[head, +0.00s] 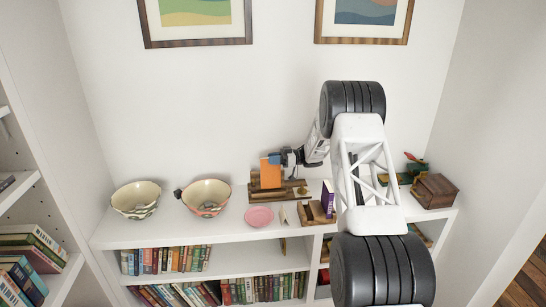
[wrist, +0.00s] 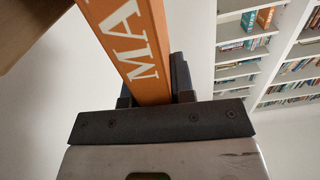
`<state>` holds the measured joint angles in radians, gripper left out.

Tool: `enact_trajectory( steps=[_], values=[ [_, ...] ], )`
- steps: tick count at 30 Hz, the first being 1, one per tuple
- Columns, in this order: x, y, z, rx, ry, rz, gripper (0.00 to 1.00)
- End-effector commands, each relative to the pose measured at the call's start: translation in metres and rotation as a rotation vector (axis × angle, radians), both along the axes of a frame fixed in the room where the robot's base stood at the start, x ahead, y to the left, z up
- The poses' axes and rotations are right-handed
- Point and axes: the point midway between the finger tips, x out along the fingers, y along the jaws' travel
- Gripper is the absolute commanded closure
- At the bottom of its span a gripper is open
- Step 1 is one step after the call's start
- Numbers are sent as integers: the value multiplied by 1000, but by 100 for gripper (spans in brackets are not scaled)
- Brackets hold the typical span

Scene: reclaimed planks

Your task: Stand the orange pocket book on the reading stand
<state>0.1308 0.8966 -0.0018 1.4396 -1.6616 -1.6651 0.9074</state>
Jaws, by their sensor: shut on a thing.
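The orange pocket book (head: 270,173) is upright in the head view, at a brown wooden stand (head: 257,195) on the white shelf top. I take this stand for the reading stand. My gripper (head: 284,158) is shut on the book near its upper right side. In the wrist view the book (wrist: 137,45) shows white letters "MA" and runs between the dark fingers of my gripper (wrist: 156,92). A wooden surface (wrist: 28,28) shows at the upper left there. I cannot tell whether the book's lower edge touches the stand.
Two patterned bowls (head: 136,199) (head: 206,197) and a pink plate (head: 259,216) are to the left. A purple book (head: 328,197) stands in a wooden holder (head: 312,214) to the right. A wooden box (head: 435,190) is at far right. The wall is close behind.

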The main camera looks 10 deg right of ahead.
Motion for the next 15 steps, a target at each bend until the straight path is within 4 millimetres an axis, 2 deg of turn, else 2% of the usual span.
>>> enact_trajectory(
  steps=[15],
  values=[
    [-2,0,-22,0,1,0,100]
  ],
)
